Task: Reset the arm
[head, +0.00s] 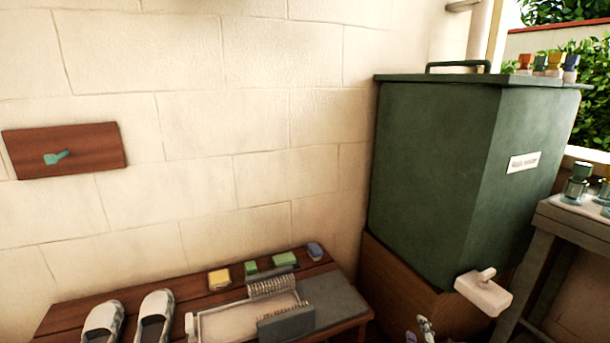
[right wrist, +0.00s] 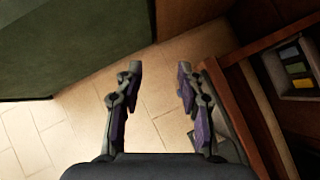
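My right gripper (head: 418,332) shows only in part at the bottom edge of the head view, in front of the green tank's wooden base. In the right wrist view its two fingers (right wrist: 160,72) stand apart with nothing between them. Pale floor tiles show behind the fingers. My left gripper is not in the head view.
A green tank (head: 435,165) with a white tap (head: 484,291) stands at the right. A wooden bench (head: 190,301) holds white shoes (head: 154,318), a tray (head: 215,326) and several small blocks. A side table (head: 575,215) with jars stands far right. Floor tiles (right wrist: 70,130) look clear.

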